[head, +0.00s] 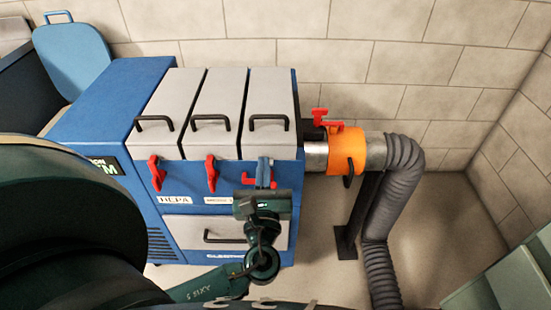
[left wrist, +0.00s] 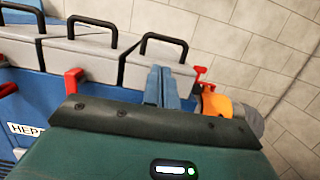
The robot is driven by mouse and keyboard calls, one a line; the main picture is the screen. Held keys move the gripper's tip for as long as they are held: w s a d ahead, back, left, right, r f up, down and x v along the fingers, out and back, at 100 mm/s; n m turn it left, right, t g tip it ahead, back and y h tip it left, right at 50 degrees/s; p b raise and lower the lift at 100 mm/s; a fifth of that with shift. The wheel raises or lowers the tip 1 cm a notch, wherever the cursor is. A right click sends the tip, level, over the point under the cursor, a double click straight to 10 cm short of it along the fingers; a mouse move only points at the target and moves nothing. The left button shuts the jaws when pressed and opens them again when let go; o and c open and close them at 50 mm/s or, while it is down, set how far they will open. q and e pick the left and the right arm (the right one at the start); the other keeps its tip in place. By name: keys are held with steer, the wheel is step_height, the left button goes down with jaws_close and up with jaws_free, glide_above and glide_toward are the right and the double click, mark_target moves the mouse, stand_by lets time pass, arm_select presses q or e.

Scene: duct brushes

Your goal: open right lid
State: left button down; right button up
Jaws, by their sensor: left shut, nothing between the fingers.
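The right lid (head: 271,95) is the rightmost of three grey lids on top of a blue machine (head: 110,95). It lies closed, with a black handle (head: 268,121) near its front edge. My left gripper (head: 263,172) is shut and empty, with its blue fingers upright in front of the machine, just below the lid's front edge. A red latch (head: 247,180) under the right lid lies sideways, partly hidden behind the gripper. In the left wrist view the shut fingers (left wrist: 162,85) overlap the right lid (left wrist: 143,72) below its handle (left wrist: 164,38). Contact cannot be told. My right gripper is not in view.
The middle lid (head: 217,95) and left lid (head: 168,95) are closed; their red latches (head: 211,173) and (head: 156,173) point upright. A drawer front (head: 190,230) is below. An orange collar (head: 346,150) and grey hose (head: 385,200) stand at the right, before a block wall (head: 400,60).

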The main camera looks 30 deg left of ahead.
mark_target(264, 139)
arm_select(q)
steer(key=x, duration=0.9)
steer(key=shift+w+a, duration=0.25)
steer(key=shift+r, duration=0.1)
